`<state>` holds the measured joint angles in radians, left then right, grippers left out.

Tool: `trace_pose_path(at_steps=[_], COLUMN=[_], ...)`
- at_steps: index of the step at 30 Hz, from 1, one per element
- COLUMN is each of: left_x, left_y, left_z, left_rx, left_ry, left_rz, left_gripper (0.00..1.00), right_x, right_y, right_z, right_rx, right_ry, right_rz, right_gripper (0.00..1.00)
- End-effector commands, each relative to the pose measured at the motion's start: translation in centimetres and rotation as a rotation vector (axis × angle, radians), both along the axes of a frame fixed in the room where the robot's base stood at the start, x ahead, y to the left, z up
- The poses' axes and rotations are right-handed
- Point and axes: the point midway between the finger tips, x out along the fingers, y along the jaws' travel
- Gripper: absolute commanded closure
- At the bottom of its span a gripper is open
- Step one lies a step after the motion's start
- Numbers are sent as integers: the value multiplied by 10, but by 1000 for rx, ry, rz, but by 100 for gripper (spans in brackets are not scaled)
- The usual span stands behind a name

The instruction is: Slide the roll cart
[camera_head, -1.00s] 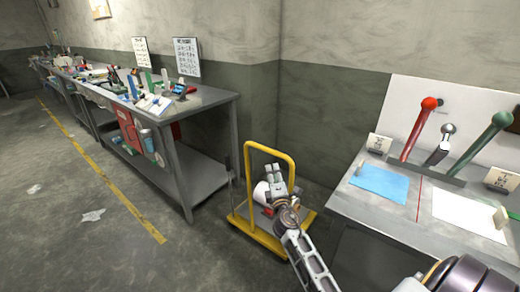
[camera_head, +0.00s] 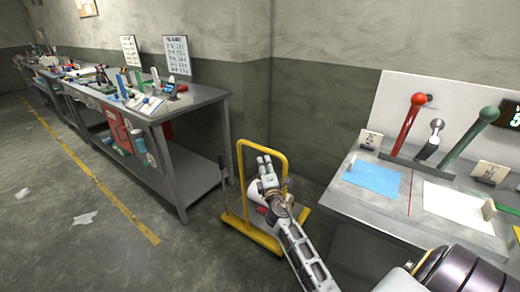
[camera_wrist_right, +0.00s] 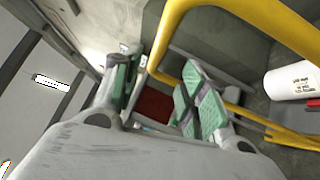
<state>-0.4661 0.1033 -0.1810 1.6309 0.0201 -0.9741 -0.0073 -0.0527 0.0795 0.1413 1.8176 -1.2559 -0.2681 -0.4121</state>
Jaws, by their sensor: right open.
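The roll cart has a yellow tube handle (camera_head: 280,148) and a low yellow-edged deck (camera_head: 250,233). It stands on the floor between two workbenches. A white roll (camera_head: 257,191) is on the cart, partly hidden behind my right gripper; it also shows at the right of the right wrist view (camera_wrist_right: 293,82). My right gripper (camera_head: 265,163) is open, its fingers in front of the handle's frame in the head view. In the right wrist view the fingers (camera_wrist_right: 162,97) are apart, with the yellow handle (camera_wrist_right: 215,8) above and right of them. Contact with the handle cannot be told. My left gripper is out of view.
A grey bench (camera_head: 196,100) with tools and bottles stands left of the cart. The bench (camera_head: 385,215) at right carries a blue sheet (camera_head: 373,178), a white sheet (camera_head: 455,206) and levers (camera_head: 409,122). A wall is behind the cart. Floor left of the yellow line is mostly free.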

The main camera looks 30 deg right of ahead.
Motion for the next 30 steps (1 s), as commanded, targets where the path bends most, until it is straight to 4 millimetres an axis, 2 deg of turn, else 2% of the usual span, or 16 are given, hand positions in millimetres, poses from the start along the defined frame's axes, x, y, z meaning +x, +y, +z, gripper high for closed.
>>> trace_pose_path(at_steps=[13,30], left_x=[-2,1], left_y=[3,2], left_z=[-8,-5], left_rx=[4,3], left_ry=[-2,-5], left_rz=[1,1], left_gripper=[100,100], right_x=[35,78], right_y=[-14,-32], right_z=[6,12], right_rx=[1,0], right_ry=[-1,-1], right_rz=[0,0], right_gripper=[58,58])
